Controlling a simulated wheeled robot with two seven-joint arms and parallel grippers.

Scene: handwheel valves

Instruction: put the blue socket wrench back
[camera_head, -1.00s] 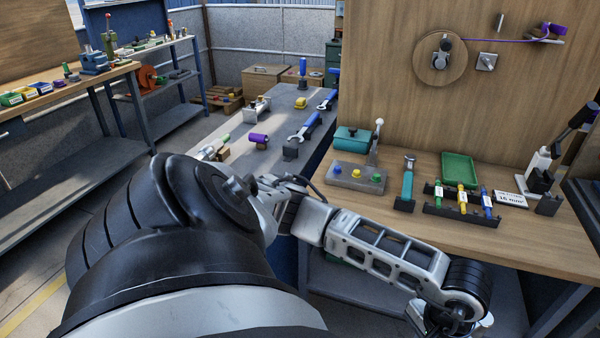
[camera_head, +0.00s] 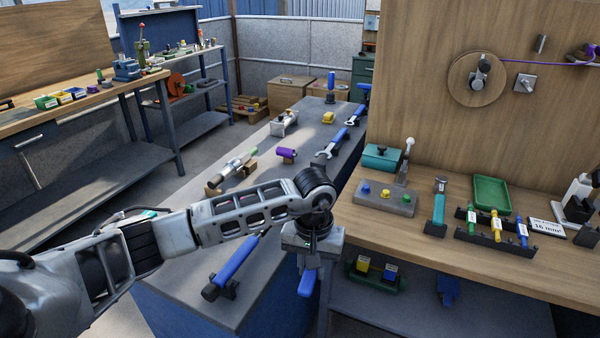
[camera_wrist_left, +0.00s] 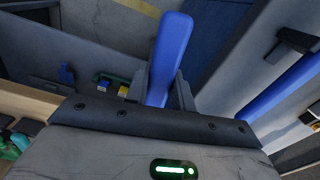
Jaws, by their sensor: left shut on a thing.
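My left gripper (camera_head: 303,262) is shut on a blue-handled tool (camera_head: 307,283), apparently the blue socket wrench. It hangs with its blue end pointing down, in front of the gap between the dark bench and the wooden bench. In the left wrist view the blue handle (camera_wrist_left: 170,55) stands up between the fingers; the rest of the tool is hidden. Another blue-handled tool (camera_head: 232,264) lies on a black holder on the dark bench, left of the gripper; its blue bar (camera_wrist_left: 285,88) also shows in the left wrist view. My right gripper is not in view.
The dark bench (camera_head: 250,185) carries a purple cylinder (camera_head: 287,153), a yellow block (camera_head: 328,118) and blue-handled wrenches (camera_head: 333,143) on stands. The wooden bench (camera_head: 400,225) on the right holds a button box (camera_head: 385,199), a green tray (camera_head: 491,194) and a rack (camera_head: 495,238). A shelf lies below it.

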